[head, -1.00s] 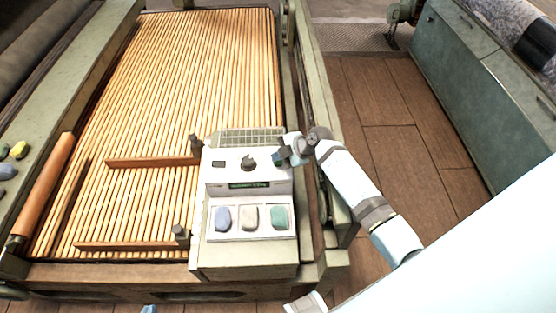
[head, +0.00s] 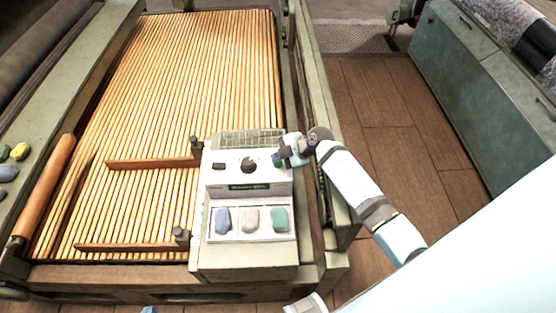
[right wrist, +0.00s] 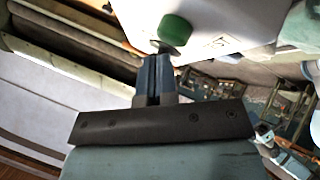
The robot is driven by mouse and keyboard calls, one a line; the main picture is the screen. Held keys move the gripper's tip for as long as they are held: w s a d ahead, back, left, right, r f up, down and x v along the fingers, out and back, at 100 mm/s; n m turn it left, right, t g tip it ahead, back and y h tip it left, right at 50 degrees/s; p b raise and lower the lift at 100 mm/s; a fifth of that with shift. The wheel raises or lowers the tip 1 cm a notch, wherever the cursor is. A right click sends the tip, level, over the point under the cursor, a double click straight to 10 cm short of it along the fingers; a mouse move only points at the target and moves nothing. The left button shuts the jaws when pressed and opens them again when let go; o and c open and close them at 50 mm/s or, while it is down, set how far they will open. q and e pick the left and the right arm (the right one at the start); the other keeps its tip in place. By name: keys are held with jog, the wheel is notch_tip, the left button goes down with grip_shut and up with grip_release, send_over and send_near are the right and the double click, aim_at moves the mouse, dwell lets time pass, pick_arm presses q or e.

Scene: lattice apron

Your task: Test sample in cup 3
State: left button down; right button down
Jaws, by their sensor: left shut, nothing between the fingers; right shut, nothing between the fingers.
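A white tester (head: 214,248) stands at the front of the slatted bed. Its sloped tray holds a blue sample (head: 223,220), a beige sample (head: 250,219) and a green sample (head: 280,218) side by side; I cannot read cup numbers. A dark knob (head: 248,165) and a green button (head: 276,159) are on its top, above a dark display (head: 249,187) with tiny green text. My right gripper (head: 284,157) is shut and empty beside the button. In the right wrist view the fingertips (right wrist: 157,60) point at the green button (right wrist: 175,30). Of my left gripper (head: 148,309) only a blue-grey tip shows at the bottom edge.
Wooden slats (head: 190,80) fill the bed left of and behind the tester, with two wooden bars (head: 150,163) lying across. Yellow, green and grey lumps (head: 19,151) lie at the far left. A metal rail (head: 310,90) runs along the right side; floor lies beyond.

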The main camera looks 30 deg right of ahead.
aim_at(278, 163)
jog(key=shift+r, duration=0.3)
jog(key=shift+r+p, duration=1.85)
jog(key=shift+r, duration=0.75)
jog(key=shift+f, duration=0.1)
